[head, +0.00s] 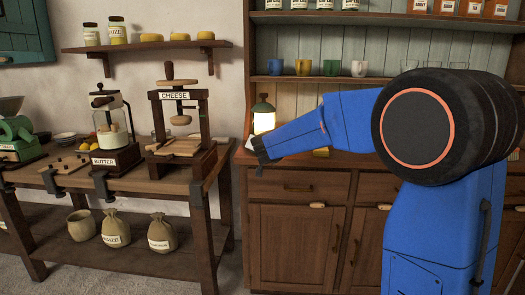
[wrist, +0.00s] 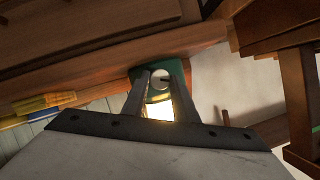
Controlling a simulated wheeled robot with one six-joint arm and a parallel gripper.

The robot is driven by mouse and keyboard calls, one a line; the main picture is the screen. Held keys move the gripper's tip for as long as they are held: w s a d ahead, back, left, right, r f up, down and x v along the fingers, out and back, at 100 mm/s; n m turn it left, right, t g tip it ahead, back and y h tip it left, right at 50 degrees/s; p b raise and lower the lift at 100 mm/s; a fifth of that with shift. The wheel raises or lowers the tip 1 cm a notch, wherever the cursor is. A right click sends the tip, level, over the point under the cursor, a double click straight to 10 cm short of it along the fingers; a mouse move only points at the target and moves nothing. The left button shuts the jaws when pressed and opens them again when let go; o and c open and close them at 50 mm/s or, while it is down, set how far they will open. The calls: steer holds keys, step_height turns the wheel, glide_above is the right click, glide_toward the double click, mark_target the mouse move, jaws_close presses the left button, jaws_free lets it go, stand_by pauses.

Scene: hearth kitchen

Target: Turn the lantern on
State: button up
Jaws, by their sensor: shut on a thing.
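The lantern (head: 264,118) stands on the wooden counter of the dresser in the head view. It has a dark green cap and its glass glows a warm yellow-white. In the wrist view the lantern (wrist: 158,108) shows its green body, the bright glow and a round pale knob (wrist: 160,77) with a dark mark. My gripper (head: 254,150) reaches in from the right, low in front of the lantern. In the wrist view my gripper's fingers (wrist: 160,82) are at both sides of the knob and shut on it. The fingers hide part of the lantern's body.
A cheese press (head: 180,130) and a butter churn (head: 112,140) stand on a workbench to the left. Coloured cups (head: 303,67) line a shelf above the lantern. Closed drawers and cupboard doors (head: 290,240) lie below the counter.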

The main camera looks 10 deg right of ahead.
steer(key=shift+a+n+g+h, duration=0.15)
steer(key=shift+n+g+h, duration=0.15)
steer(key=shift+n+h, duration=0.9)
steer(key=shift+w+n, duration=0.1)
steer(key=shift+n, duration=0.4)
steer(key=o, duration=0.8)
steer(key=v, duration=1.7)
steer(key=shift+r, duration=0.3)
steer(key=shift+r, duration=0.1)
